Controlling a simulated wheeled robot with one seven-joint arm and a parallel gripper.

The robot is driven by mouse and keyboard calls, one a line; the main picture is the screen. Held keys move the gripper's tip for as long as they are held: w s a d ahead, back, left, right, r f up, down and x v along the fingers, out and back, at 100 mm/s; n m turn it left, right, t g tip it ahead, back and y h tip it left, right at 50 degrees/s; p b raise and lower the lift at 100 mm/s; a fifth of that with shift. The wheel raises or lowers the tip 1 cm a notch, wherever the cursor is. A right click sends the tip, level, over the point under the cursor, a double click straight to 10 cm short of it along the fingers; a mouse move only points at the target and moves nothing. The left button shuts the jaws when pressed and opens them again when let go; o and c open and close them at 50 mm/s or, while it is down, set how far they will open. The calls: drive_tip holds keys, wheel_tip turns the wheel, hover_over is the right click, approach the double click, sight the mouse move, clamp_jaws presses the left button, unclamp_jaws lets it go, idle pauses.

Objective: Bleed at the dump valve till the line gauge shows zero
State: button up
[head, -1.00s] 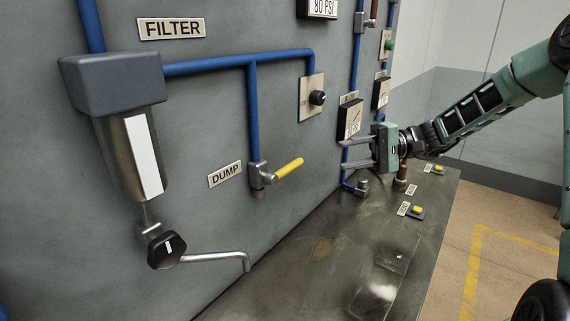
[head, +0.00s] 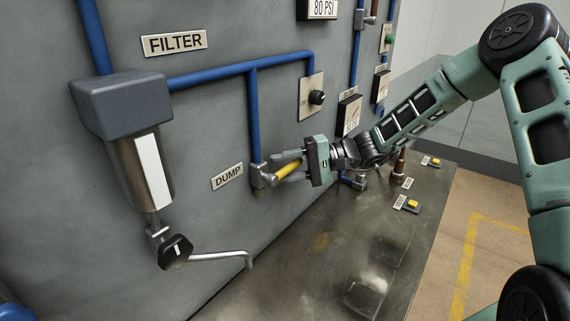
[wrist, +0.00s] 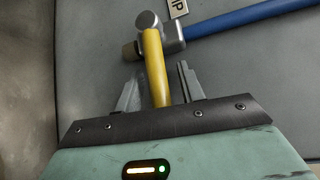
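The dump valve (head: 257,176) sits on the wall panel at the foot of a blue pipe, beside the DUMP label (head: 227,176). Its yellow lever (head: 287,170) points out from the wall to the right. My gripper (head: 287,166) is open, with one finger on each side of the lever. In the wrist view the yellow lever (wrist: 156,68) stands between the two fingers (wrist: 158,90), with visible gaps to both. A black gauge box (head: 348,112) hangs on the panel behind my wrist; its reading is too small to tell.
A filter (head: 140,170) with a black-knobbed drain and bent spout (head: 220,256) is at left. A black knob (head: 317,97) is above my gripper.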

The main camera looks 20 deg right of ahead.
clamp_jaws()
drive_tip(key=shift+r, duration=0.1)
drive_tip(key=shift+s+a+r+n+t+h+b, duration=0.1)
drive_tip(key=shift+a+r+n+t+h+b, duration=0.1)
drive_tip(key=shift+r+n+h+b, duration=0.8)
drive_tip(key=shift+s+a+r+n+t+h+b, duration=0.15)
drive_tip(key=shift+r+n+h+b, duration=0.45)
drive_tip(key=shift+h+b, duration=0.7)
drive_tip(key=shift+w, duration=0.1)
unclamp_jaws()
